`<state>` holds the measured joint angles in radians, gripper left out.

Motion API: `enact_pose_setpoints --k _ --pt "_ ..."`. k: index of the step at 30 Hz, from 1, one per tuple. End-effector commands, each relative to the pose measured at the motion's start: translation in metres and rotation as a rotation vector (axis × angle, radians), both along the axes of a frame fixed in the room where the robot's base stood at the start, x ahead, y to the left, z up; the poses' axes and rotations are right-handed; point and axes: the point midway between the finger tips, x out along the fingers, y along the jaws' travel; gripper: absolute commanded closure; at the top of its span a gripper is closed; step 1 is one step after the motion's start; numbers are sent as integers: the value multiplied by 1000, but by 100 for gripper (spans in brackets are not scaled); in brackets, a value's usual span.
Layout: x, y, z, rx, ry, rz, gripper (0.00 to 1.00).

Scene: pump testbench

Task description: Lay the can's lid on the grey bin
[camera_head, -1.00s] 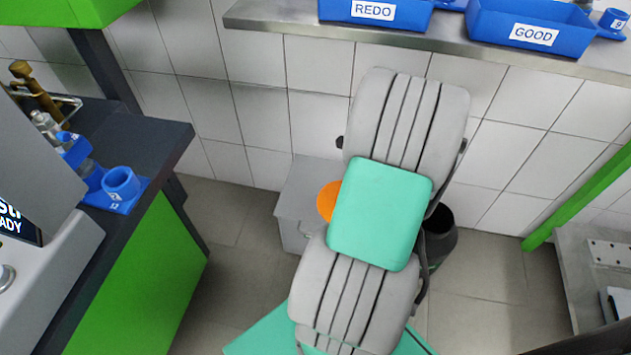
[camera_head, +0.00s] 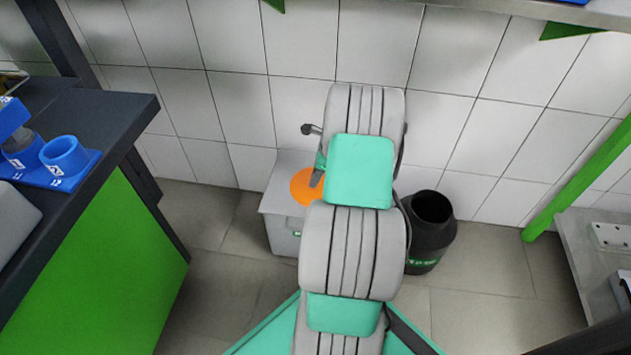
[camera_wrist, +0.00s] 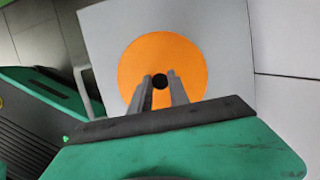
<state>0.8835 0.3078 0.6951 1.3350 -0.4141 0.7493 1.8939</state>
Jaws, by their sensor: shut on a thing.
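The can's lid (camera_head: 303,188) is an orange disc with a black knob at its centre. It also shows in the wrist view (camera_wrist: 165,54). My gripper (camera_wrist: 161,84) is shut on the knob, with one finger on each side. In the head view my gripper (camera_head: 317,179) is mostly hidden by my arm. The lid is over the top of the grey bin (camera_head: 282,233), a box against the wall; its pale top surrounds the lid in the wrist view (camera_wrist: 103,42). I cannot tell whether lid and bin touch. The black can (camera_head: 432,208) stands open to the right.
The tiled wall (camera_head: 230,105) is close behind the bin. A dark-topped bench with a green side (camera_head: 110,270) stands at the left. A green post (camera_head: 580,180) and a metal table (camera_head: 572,250) are at the right.

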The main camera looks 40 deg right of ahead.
Motion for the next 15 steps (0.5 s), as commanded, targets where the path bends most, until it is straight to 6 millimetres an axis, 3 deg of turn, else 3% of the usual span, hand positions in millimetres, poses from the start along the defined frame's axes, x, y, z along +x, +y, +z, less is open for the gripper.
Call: enact_pose_setpoints --k 7,8,15 --pt "0 0 -1 2 1 1 100" --pt "0 0 -1 1 1 0 77" --pt "0 0 0 1 1 0 57"
